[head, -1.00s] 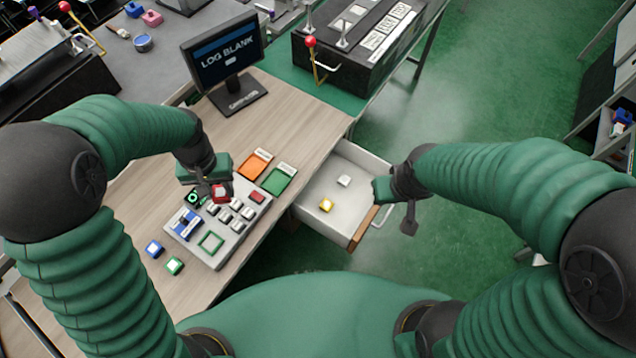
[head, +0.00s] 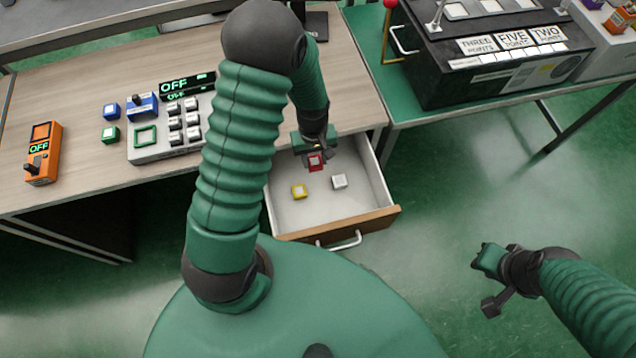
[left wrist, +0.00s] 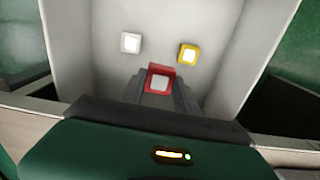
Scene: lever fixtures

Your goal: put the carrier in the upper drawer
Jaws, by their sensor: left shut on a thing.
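The carrier appears to be a small red block with a pale top (head: 315,162); it also shows in the left wrist view (left wrist: 159,79). My left gripper (head: 316,152) is shut on it and holds it over the open drawer (head: 336,225), toward the back. I cannot tell how high it is above the drawer floor. A yellow block (head: 299,191) and a white block (head: 339,181) lie on the drawer floor, apart from each other.
The wooden table (head: 75,110) holds a grey button panel (head: 160,147), an orange lever box (head: 43,152), and small blue (head: 111,110) and green (head: 110,134) blocks. Open floor lies right of the drawer.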

